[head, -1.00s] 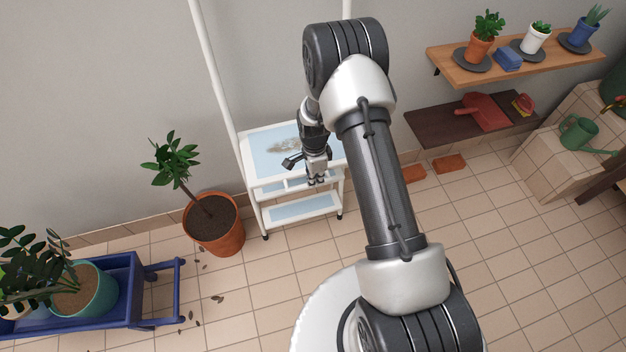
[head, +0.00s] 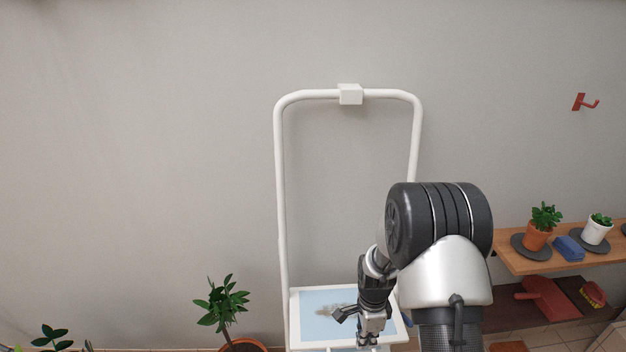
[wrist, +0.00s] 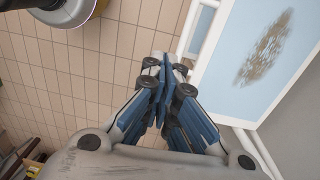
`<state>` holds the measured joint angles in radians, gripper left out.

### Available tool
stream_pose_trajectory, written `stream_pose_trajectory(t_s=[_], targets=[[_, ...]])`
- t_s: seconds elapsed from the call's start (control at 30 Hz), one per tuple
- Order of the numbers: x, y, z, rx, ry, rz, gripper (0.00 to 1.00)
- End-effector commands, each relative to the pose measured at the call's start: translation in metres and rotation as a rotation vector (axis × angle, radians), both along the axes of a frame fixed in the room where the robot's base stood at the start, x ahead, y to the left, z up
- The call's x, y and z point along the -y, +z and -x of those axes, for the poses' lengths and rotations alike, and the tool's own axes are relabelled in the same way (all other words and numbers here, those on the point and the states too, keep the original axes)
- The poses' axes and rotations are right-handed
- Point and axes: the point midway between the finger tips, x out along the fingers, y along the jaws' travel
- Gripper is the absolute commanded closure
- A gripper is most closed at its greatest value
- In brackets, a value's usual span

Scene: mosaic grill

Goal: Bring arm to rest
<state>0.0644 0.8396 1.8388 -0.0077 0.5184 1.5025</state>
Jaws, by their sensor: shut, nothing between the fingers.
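My gripper (head: 368,341) is at the bottom of the head view, in front of the white frame stand. In the wrist view my gripper (wrist: 163,82) has its blue-padded fingers together with nothing between them. It points down over the tiled floor, beside the stand's light blue panel (wrist: 226,66). My arm is bent, with its dark elbow joint to the right of the gripper in the head view.
The white stand (head: 281,200) rises against the grey wall, and its blue panel (head: 315,304) bears a grey-brown smudge. A potted plant (head: 222,305) stands left of it. A wooden shelf (head: 520,262) with small pots is at the right. A red hook (head: 580,102) is on the wall.

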Motion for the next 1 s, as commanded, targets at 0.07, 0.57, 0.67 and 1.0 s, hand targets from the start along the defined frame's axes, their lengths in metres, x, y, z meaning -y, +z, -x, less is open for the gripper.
stream_pose_trajectory(t_s=[0.07,0.57,0.67,1.0], targets=[[-0.001,0.015,-0.002,0.016,0.030,-0.001,1.00],[-0.016,0.239,0.067,0.210,0.710,0.048,1.00],[-0.019,0.272,0.096,0.246,0.860,0.076,1.00],[-0.027,0.330,0.202,0.341,1.346,0.207,1.00]])
